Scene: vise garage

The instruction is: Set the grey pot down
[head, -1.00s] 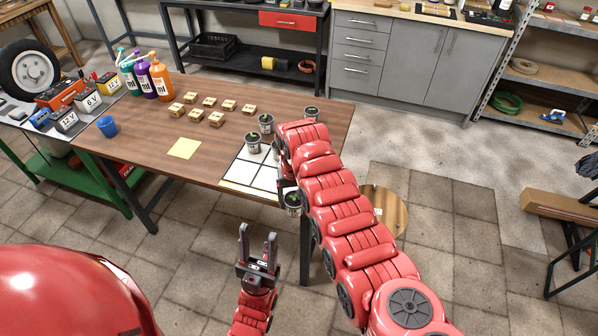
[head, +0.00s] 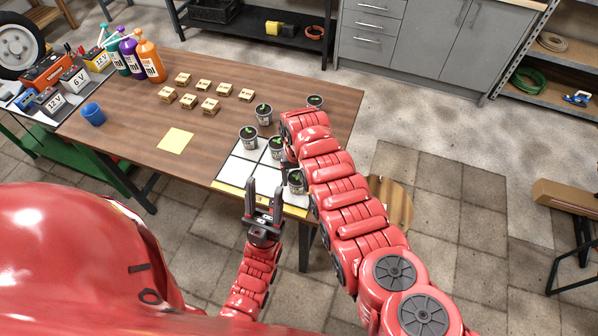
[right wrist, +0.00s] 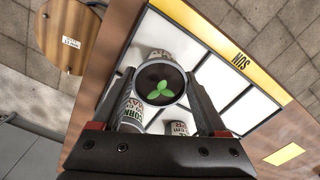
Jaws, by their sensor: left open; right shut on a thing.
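The grey pot (right wrist: 160,84) with a green seedling is between the fingers of my right gripper (right wrist: 161,98), which is shut on it. My arm hides most of the right gripper there. My left gripper (head: 263,200) is open and empty in front of the table.
Another pot (head: 315,102) stands at the table's right edge. Several small wooden blocks (head: 210,105), a yellow note (head: 175,141) and a blue cup (head: 93,114) are on the wooden table (head: 140,140). A round wooden top (right wrist: 68,38) is beyond the table edge.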

